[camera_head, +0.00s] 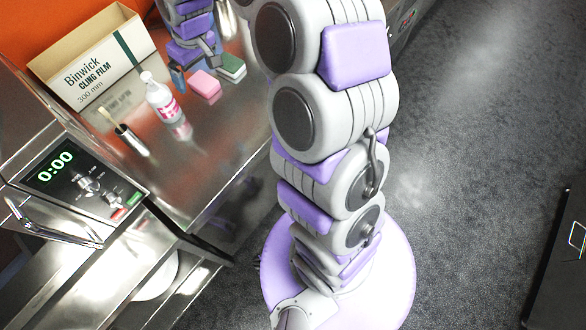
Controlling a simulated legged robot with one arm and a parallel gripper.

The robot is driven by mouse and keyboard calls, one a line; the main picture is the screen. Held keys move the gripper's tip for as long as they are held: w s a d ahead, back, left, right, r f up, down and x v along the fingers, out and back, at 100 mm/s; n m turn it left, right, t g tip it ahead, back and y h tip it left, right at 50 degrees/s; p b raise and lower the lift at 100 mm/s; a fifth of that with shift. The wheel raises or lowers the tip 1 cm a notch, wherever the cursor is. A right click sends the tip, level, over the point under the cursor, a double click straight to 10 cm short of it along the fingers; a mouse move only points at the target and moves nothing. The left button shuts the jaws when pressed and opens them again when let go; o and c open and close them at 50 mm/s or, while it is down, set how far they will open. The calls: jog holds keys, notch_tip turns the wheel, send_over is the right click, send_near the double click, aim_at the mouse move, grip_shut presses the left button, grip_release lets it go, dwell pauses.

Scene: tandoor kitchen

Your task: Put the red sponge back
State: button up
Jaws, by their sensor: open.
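The red sponge (205,84), pinkish red in this light, lies flat on the steel counter (215,125). My gripper (196,66) points down just behind the sponge, at the top of the picture. It is open, and I see nothing held in it. I cannot tell whether its fingertips touch the sponge. Part of my arm leading to it is out of the picture.
A green sponge (232,66) lies right of the red one. A white bottle (162,100), a cling film box (95,65) and a brush in a metal holder (130,138) stand left. Bare counter lies in front of the sponges.

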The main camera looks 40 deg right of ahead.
jog(key=s+d+r+m+g, duration=0.1)
jog(key=s+r+m, duration=0.1)
jog(key=s, duration=1.7)
jog(key=s+d+r+m+g+h, duration=0.1)
jog(key=s+d+m+g, duration=0.1)
jog(key=s, duration=1.6)
jog(key=shift+s+r+g+h, duration=0.3)
jog(key=shift+s+r, duration=0.05)
